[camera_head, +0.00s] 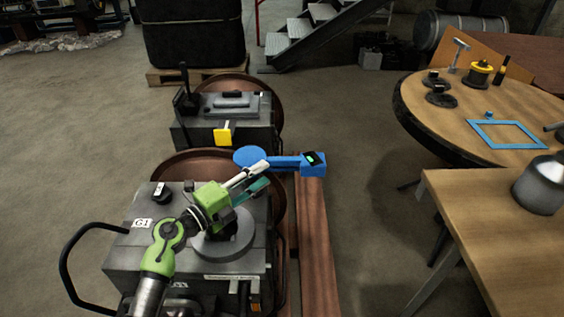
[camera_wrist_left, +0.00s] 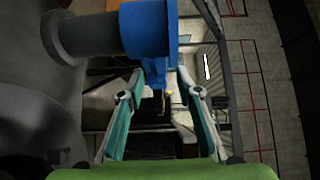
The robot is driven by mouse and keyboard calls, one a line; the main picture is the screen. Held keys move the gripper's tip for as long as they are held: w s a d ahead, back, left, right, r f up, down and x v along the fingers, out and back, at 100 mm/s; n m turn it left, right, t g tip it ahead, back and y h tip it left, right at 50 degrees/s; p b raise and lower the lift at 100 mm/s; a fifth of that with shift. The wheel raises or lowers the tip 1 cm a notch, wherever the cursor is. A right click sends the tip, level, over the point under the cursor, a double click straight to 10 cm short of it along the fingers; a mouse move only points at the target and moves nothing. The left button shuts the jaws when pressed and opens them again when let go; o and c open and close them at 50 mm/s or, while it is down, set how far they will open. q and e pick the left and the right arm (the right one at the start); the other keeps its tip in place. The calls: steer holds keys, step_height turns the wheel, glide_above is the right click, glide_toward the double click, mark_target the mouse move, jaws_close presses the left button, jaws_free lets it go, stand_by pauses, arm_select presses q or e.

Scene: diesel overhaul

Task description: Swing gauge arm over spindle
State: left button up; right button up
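The blue gauge arm (camera_head: 285,162) has a round disc at its left end and a block with a dark, green-lit display (camera_head: 314,158) at its right end. It lies across the far side of the near grey machine. The round grey spindle part (camera_head: 224,243) sits on that machine, partly hidden by my left gripper (camera_head: 264,174). That gripper is open, fingers pointing toward the blue arm. In the left wrist view its teal-padded fingers (camera_wrist_left: 160,74) are apart, with a blue part (camera_wrist_left: 150,30) close ahead and above; contact cannot be told. My right gripper is out of view.
A second grey machine (camera_head: 228,128) with a yellow tag stands behind. A black hoop handle (camera_head: 66,262) sticks out at left. Wooden tables (camera_head: 500,215) stand at right, holding small parts, a blue frame (camera_head: 508,134) and a grey canister (camera_head: 541,186).

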mark_target(277, 164)
arm_select(q)
steer(key=b+x, duration=0.1)
steer(key=x, duration=0.5)
steer(key=shift+w+d+f, duration=0.1)
steer(key=shift+w+d, duration=0.15)
steer(key=shift+w, duration=0.05)
steer(key=shift+b+x, duration=0.3)
steer(key=shift+x, duration=0.5)
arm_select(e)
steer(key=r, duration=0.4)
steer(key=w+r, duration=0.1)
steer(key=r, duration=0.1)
arm_select(q)
jaws_close()
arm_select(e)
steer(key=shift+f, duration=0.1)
